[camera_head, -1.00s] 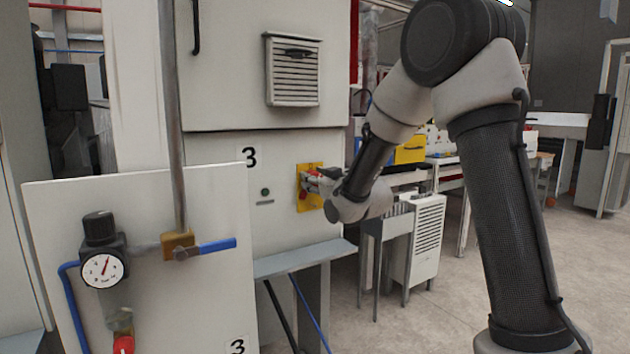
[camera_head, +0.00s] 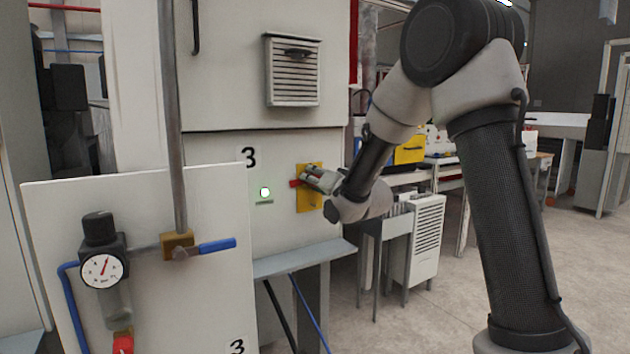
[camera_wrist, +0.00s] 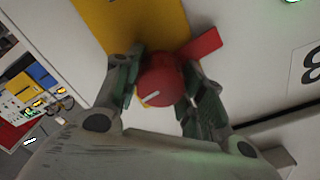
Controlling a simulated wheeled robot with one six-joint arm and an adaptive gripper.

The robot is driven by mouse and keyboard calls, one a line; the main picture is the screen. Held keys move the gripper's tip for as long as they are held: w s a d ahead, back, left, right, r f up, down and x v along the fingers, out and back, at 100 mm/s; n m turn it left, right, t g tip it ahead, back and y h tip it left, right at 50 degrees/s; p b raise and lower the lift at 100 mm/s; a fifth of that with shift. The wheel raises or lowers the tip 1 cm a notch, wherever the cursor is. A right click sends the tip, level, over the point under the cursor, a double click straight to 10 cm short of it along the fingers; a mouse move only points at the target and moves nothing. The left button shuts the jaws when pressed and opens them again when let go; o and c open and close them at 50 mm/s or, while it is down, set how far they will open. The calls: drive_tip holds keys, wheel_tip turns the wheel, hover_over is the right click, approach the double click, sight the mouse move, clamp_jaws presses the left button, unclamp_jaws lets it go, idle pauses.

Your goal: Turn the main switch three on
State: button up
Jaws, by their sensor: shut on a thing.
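The main switch three is a red rotary knob on a yellow plate (camera_head: 310,201), set in the white cabinet marked 3. In the wrist view the red knob (camera_wrist: 160,80) sits between my fingers, with the yellow plate (camera_wrist: 110,22) behind it. My gripper (camera_head: 312,180) is at the switch and shut on the knob; it fills the lower part of the wrist view (camera_wrist: 160,95). In the head view the red handle (camera_head: 295,183) sticks out to the left, roughly level, and the gripper hides the rest. The indicator lamp (camera_head: 264,192) left of the switch glows bright white-green.
A white panel (camera_head: 150,290) with a pressure gauge (camera_head: 102,271) and a blue-handled valve (camera_head: 217,245) stands in front at the left. A grey ledge (camera_head: 300,258) juts out below the switch. A table with a yellow box (camera_head: 409,152) stands behind my arm.

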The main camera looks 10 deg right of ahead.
drive_tip(key=shift+m, duration=0.9)
drive_tip(key=o, duration=1)
drive_tip(key=shift+s, duration=0.15)
drive_tip(key=v, duration=1.1)
drive_tip(key=shift+s, duration=0.35)
drive_tip(key=shift+d, duration=0.15)
